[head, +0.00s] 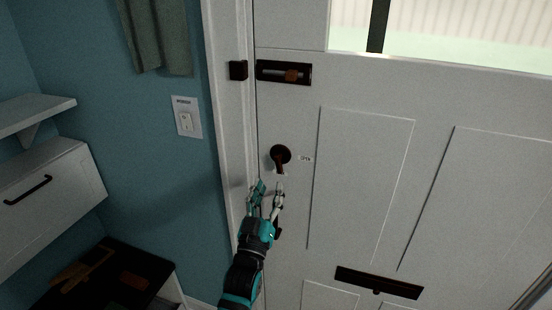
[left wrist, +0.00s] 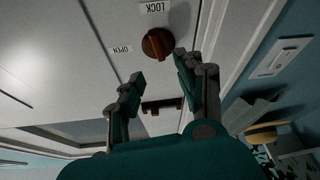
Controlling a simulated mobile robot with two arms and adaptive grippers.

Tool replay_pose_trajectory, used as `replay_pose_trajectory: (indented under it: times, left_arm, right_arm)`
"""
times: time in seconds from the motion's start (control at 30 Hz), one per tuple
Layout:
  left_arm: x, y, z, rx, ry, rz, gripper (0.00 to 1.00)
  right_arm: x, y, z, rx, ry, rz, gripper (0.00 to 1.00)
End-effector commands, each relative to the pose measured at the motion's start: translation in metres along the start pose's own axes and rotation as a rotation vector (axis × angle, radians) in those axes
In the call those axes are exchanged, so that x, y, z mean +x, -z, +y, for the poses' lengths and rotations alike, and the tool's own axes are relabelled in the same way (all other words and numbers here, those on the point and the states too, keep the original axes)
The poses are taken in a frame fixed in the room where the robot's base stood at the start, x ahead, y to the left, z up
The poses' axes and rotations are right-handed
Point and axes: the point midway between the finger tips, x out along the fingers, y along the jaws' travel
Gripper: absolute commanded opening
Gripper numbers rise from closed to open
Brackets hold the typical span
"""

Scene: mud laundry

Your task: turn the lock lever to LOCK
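The lock lever (head: 281,156) is a dark red-brown handle on a round dark plate on the white door, pointing roughly downward in the head view. It also shows in the left wrist view (left wrist: 158,44), between a LOCK label (left wrist: 157,7) and an OPEN label (left wrist: 121,49). A small label (head: 305,158) sits right of the lever in the head view. My left gripper (head: 268,187) is just below the lever, fingers apart and empty. In the left wrist view its fingertips (left wrist: 160,66) lie on either side below the lever; contact cannot be made out. My right gripper is out of view.
A slide bolt (head: 285,72) is above the lever and a dark mail slot (head: 378,282) is below right. The door frame (head: 228,130) is close to the left.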

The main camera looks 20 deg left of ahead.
Motion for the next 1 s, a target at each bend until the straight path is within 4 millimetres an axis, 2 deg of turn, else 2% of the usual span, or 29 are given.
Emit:
replay_pose_trajectory:
  times: [0.03,0.2,0.4,0.57,0.83,1.0]
  left_arm:
    - [0.015,0.004,0.001,0.001,0.000,0.002,0.37]
    - [0.049,0.003,0.000,0.000,0.000,0.001,0.37]
    - [0.076,0.001,0.000,0.000,0.000,0.001,0.37]
    - [0.085,0.000,-0.001,0.000,0.001,-0.001,0.37]
    - [0.086,-0.001,-0.001,0.000,0.000,-0.001,0.37]
    - [0.086,-0.001,0.000,0.000,0.000,-0.001,0.16]
  right_arm:
    - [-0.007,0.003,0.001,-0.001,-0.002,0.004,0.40]
    - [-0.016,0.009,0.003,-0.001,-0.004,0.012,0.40]
    - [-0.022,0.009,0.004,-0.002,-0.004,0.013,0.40]
    - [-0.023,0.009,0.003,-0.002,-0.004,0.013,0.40]
    - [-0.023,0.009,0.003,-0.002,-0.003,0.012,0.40]
    - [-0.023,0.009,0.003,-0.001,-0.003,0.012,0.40]
